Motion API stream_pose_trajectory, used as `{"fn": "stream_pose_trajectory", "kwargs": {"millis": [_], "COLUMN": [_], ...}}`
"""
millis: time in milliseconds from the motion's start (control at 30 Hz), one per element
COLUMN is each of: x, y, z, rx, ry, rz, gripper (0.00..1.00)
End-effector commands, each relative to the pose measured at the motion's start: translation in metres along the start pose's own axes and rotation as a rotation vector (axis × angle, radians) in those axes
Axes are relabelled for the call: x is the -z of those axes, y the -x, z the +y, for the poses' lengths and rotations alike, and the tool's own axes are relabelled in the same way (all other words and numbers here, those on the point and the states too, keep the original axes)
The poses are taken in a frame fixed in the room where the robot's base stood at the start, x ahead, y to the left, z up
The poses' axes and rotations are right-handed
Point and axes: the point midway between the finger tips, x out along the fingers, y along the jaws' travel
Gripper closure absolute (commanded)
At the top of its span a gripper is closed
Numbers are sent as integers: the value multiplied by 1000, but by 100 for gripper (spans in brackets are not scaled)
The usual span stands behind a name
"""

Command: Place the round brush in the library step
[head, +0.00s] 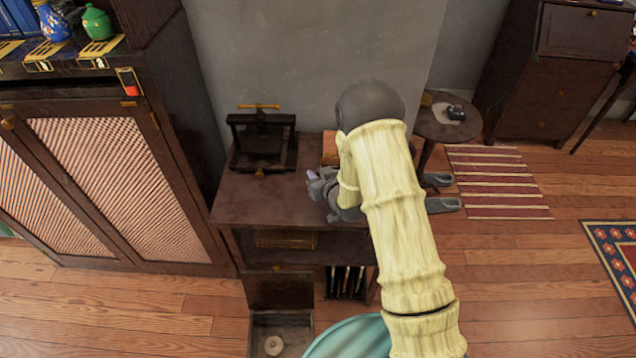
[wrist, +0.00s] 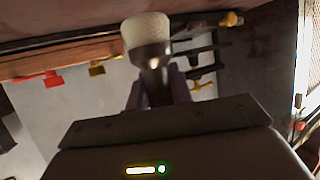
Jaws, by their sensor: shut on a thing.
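The round brush (wrist: 147,38) has a pale, round bristle head and a darker metal-looking ferrule. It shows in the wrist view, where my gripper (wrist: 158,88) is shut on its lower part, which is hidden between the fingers. In the head view my gripper (head: 318,180) is over the right part of the dark table; the brush is not clear there. What looks like the library step (head: 280,292) stands on the floor in front of the table, its lid raised and its box open. A small pale round thing (head: 274,345) lies inside it.
A dark press with a brass handle (head: 262,140) stands on the table (head: 240,202). A lattice-door cabinet (head: 110,180) is at left. A small round table (head: 447,122) is at right. Several dark upright items (head: 346,282) are under the table. Floor at right is partly clear.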

Motion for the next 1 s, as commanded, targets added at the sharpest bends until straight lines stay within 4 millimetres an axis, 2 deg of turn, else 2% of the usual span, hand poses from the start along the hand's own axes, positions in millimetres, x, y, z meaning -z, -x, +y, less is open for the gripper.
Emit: {"fn": "stream_pose_trajectory", "kwargs": {"millis": [300, 700, 733, 800, 833, 1000], "x": [-35, -40, -39, -38, -38, -38], "y": [-14, -16, -16, -16, -16, -15], "z": [0, 0, 0, 0, 0, 0], "rx": [1, 0, 0, 0, 0, 0], "ry": [0, 0, 0, 0, 0, 0], "rz": [-2, -1, -1, -1, -1, -1], "gripper": [100, 100, 74, 60, 56, 56]}}
